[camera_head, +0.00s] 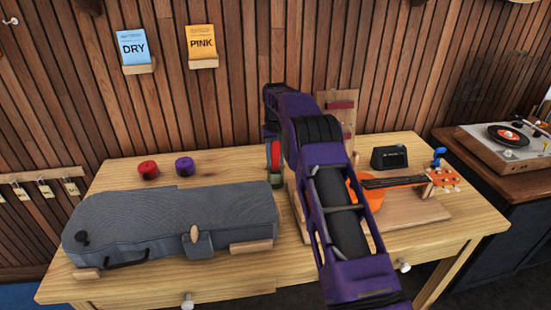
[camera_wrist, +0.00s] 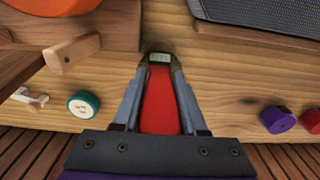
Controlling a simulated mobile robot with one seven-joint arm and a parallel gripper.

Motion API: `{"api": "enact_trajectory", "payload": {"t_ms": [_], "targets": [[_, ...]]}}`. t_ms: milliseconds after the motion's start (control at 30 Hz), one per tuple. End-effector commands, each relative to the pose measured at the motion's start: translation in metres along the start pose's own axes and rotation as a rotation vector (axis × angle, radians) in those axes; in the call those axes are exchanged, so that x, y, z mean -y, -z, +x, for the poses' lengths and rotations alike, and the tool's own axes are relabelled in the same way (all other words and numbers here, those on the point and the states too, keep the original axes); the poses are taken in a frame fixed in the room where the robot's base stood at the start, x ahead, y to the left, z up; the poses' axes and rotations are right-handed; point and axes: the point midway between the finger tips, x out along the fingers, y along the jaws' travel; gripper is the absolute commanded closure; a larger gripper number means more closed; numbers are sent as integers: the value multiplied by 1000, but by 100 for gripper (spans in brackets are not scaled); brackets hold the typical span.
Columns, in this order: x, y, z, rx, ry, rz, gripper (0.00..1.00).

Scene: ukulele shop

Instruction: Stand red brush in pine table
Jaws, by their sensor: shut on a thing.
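The red brush (camera_wrist: 162,102) lies between the two fingers of my gripper (camera_wrist: 160,62) in the wrist view. The fingertips close on a small pale grey-green end piece. In the head view the red part (camera_head: 275,154) shows beside my arm, over the back of the pine table (camera_head: 160,287), with its lower end near the tabletop. I cannot tell whether it touches the wood. The pine table (camera_wrist: 215,75) also fills much of the wrist view. My arm hides part of the table behind it, and no slot or hole for the brush is clear.
A grey instrument case (camera_head: 170,222) lies at the front left. Red (camera_head: 148,169) and purple (camera_head: 184,166) rolls sit behind it. An orange ukulele (camera_head: 364,190) on a wooden stand is at the right. A green-rimmed round tin (camera_wrist: 84,104) stands near the gripper.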

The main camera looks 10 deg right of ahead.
Motion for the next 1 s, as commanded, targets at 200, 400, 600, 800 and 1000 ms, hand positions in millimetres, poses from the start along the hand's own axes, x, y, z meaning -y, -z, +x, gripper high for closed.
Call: {"api": "enact_trajectory", "payload": {"t_ms": [200,400,600,800,1000], "targets": [[0,0,2,1,0,0,29],[0,0,1,1,0,0,29],[0,0,-7,0,0,0,29],[0,1,-44,-4,0,0,29],[0,1,-90,-4,0,0,29]]}}
